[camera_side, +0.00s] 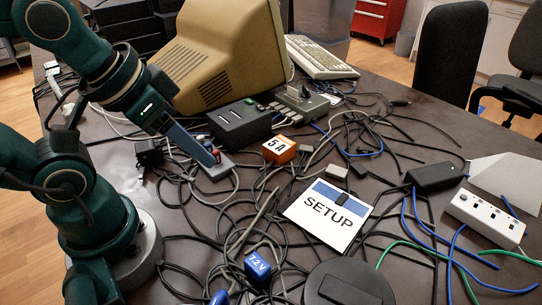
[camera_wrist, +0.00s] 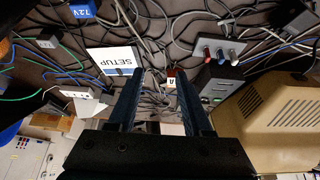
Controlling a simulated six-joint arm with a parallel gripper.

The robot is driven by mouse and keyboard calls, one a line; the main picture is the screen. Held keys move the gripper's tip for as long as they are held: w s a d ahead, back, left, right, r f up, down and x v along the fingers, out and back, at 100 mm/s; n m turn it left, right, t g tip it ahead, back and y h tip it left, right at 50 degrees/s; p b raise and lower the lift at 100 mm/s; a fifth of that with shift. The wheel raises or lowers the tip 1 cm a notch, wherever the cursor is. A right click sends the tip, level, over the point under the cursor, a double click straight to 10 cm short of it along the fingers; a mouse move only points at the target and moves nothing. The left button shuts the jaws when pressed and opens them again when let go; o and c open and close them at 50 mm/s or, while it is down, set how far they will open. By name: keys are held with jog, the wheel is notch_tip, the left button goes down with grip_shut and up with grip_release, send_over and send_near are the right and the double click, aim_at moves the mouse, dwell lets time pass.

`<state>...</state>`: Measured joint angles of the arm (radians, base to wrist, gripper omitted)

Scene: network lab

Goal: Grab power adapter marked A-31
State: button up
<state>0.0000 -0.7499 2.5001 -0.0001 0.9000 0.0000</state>
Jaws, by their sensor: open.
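I cannot read the mark A-31 on anything in view. Several adapter-like blocks lie among the cables. One is an orange block (camera_side: 279,149) with a white "5A" label, also between my fingertips' lines of sight in the wrist view (camera_wrist: 171,82). Another is a blue block marked "7.2 V" (camera_side: 257,267), at the top left of the wrist view (camera_wrist: 78,9). A plain black adapter (camera_side: 435,177) lies at the right. A small black block (camera_side: 149,152) lies left of my gripper. My gripper (camera_side: 212,160) is open and empty, above the table left of the orange block; its fingers show in the wrist view (camera_wrist: 160,75).
A beige monitor (camera_side: 225,50) and a black box (camera_side: 240,124) stand behind my gripper. A white SETUP card (camera_side: 305,222), a white power strip (camera_side: 485,220) and a round black object (camera_side: 325,285) lie nearby. Tangled cables cover most of the dark table (camera_side: 400,270).

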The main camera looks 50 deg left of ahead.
jog(key=o, duration=0.8)
